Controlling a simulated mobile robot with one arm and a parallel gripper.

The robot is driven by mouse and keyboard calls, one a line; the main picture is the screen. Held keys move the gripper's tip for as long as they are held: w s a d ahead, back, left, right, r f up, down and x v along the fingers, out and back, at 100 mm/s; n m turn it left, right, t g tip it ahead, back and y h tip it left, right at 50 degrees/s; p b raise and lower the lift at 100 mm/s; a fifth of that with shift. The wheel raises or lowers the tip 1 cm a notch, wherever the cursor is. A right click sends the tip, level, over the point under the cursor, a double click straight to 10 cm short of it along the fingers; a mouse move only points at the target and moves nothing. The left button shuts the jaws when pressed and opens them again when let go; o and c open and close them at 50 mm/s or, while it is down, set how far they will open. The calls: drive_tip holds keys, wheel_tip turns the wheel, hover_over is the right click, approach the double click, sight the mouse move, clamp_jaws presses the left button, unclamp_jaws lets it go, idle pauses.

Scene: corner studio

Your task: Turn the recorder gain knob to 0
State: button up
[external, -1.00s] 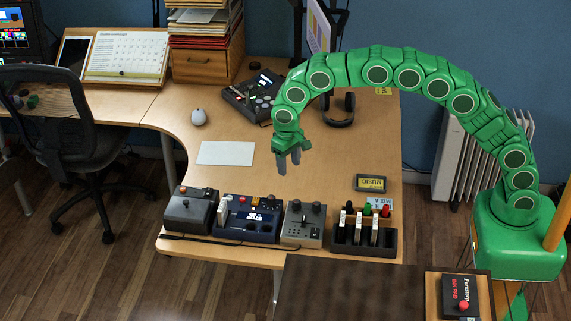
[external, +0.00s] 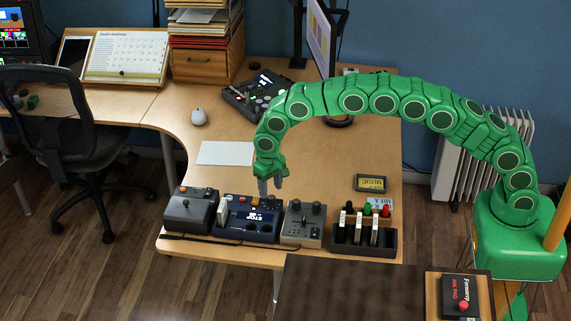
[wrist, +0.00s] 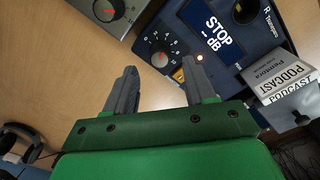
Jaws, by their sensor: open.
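The recorder is a dark blue box with a STOP / dB display; it stands on the desk near its front edge (external: 236,230) and fills the upper right of the wrist view (wrist: 230,72). Its gain knob (wrist: 160,58) is a small dark knob with a reddish pointer inside a printed scale; I cannot read its exact setting. My gripper (external: 270,189) points down above the recorder's far right side. In the wrist view my gripper (wrist: 160,80) is open and empty, with the knob beyond and between its fingertips, apparently not touched.
A grey device with knobs (external: 303,229) stands right of the recorder, and a black box with a lever (external: 186,212) left. The desk behind is mostly clear.

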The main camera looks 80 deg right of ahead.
sight(272, 197)
drive_tip(key=shift+f, duration=2.1)
clamp_jaws()
drive_tip(key=shift+n, duration=0.3)
drive_tip(key=n, duration=0.6)
drive_tip(key=shift+s, duration=0.1)
drive_tip(key=n, duration=0.3)
drive_tip(key=shift+f+n, duration=0.1)
drive_tip(key=shift+n, duration=0.3)
drive_tip(key=shift+s+n, duration=0.1)
drive_tip(key=shift+n, duration=1.6)
drive_tip(key=shift+d, duration=0.1)
